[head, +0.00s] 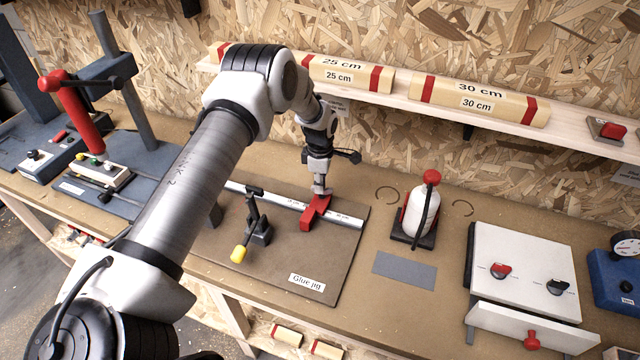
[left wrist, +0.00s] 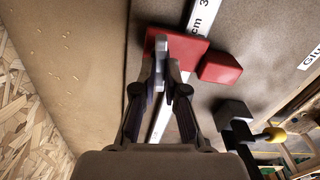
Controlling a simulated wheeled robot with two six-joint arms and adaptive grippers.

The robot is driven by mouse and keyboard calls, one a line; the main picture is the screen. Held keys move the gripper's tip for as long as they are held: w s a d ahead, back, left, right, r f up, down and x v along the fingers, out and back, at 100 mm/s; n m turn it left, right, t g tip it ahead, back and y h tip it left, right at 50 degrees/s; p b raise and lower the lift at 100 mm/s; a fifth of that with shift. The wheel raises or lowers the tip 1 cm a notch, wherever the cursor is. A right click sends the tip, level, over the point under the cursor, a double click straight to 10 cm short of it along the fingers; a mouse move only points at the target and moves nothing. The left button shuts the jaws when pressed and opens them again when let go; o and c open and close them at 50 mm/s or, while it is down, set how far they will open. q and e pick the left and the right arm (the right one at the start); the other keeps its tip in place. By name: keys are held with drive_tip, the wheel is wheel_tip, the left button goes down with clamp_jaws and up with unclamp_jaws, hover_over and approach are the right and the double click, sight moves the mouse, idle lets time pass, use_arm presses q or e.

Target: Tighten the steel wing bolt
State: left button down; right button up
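A red block (head: 316,211) sits across the pale steel rule on the glue jig board (head: 285,262). It also shows in the left wrist view (left wrist: 190,51), with a smaller red piece beside it. My left gripper (head: 321,186) points down right over the red block. In the left wrist view its fingers (left wrist: 168,78) are close together, with grey metal at their tips over the block. I cannot make out the steel wing bolt apart from the fingertips, nor whether they grip it. My right gripper is in neither view.
A black toggle clamp with a yellow handle tip (head: 239,254) stands left of the block. A white bottle with a red cap (head: 422,210) stands to the right, beyond a grey sheet (head: 404,270). A shelf (head: 398,98) with wooden blocks runs behind my arm.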

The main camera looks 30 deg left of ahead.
use_arm(q)
drive_tip(key=shift+s+f, duration=0.1)
drive_tip(key=shift+f, duration=0.1)
drive_tip(key=shift+m+b, duration=0.4)
drive_tip(key=m+b, duration=0.2)
drive_tip(key=m, duration=0.1)
drive_tip(key=shift+f, duration=0.15)
drive_tip(key=m+b, duration=0.2)
drive_tip(key=m, duration=0.4)
drive_tip(key=shift+w+b, duration=0.2)
drive_tip(key=shift+b, duration=0.2)
drive_tip(key=m+b, duration=0.1)
drive_tip(key=m, duration=0.3)
drive_tip(key=shift+w+d+m+b, duration=0.1)
drive_tip(key=shift+m+b, duration=0.2)
drive_tip(key=shift+m, duration=0.1)
drive_tip(key=m+b, duration=0.1)
drive_tip(key=m, duration=0.3)
drive_tip(key=shift+w+d+m, duration=0.1)
drive_tip(key=shift+m, duration=0.2)
drive_tip(key=shift+r, duration=0.2)
